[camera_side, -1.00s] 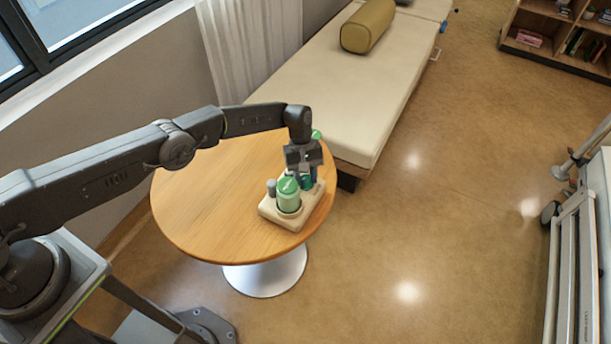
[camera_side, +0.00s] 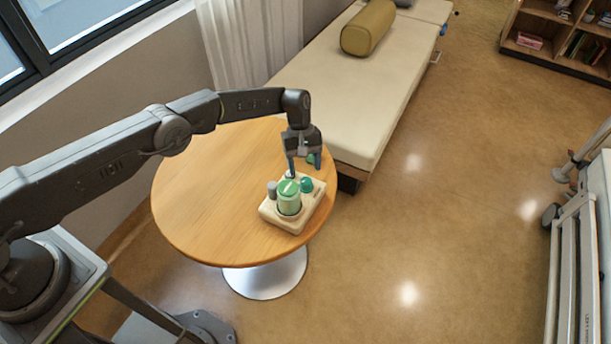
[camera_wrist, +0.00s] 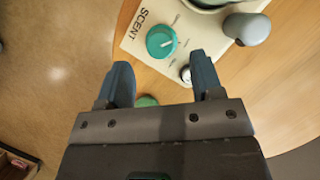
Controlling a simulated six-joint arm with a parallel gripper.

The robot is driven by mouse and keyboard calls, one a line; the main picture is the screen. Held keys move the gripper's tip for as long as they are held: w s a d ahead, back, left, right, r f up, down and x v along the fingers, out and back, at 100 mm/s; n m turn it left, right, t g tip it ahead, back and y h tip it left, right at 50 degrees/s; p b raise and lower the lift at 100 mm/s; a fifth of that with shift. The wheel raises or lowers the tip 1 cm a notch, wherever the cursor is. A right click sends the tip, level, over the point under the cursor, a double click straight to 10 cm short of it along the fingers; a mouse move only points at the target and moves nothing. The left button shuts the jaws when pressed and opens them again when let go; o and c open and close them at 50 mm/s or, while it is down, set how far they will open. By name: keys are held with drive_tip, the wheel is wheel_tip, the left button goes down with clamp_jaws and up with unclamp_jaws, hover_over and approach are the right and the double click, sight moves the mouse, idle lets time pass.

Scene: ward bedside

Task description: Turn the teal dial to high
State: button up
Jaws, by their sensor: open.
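The teal dial (camera_side: 306,185) sits on a cream device (camera_side: 268,212) on the round wooden table. In the wrist view the teal dial (camera_wrist: 160,42) has a white mark pointing to the right; the small labels beside it are too small to read. The word SCENT is printed on the cream panel (camera_wrist: 138,42). My gripper (camera_side: 304,170) is open and empty, above and behind the device. In the wrist view its fingers (camera_wrist: 161,78) are spread apart, with the dial beyond the tips and not between them.
A green jar (camera_side: 289,199), a grey knob (camera_side: 272,189) and a small silvery knob (camera_wrist: 186,74) are on the device. A green object (camera_wrist: 147,101) shows partly behind my gripper. The table (camera_side: 195,195) is clear at left. A bed (camera_side: 345,95) stands behind it.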

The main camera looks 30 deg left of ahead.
sight(306, 180)
drive_tip(key=v, duration=0.7)
drive_tip(key=shift+r, duration=0.25)
drive_tip(key=s+d+r+m+t+y, duration=0.3)
drive_tip(key=m, duration=0.9)
drive_tip(key=f, duration=1.3)
drive_tip(key=shift+s+d+f, duration=0.15)
drive_tip(key=shift+s+f, duration=0.1)
drive_tip(key=shift+f, duration=0.05)
drive_tip(key=c, duration=0.9)
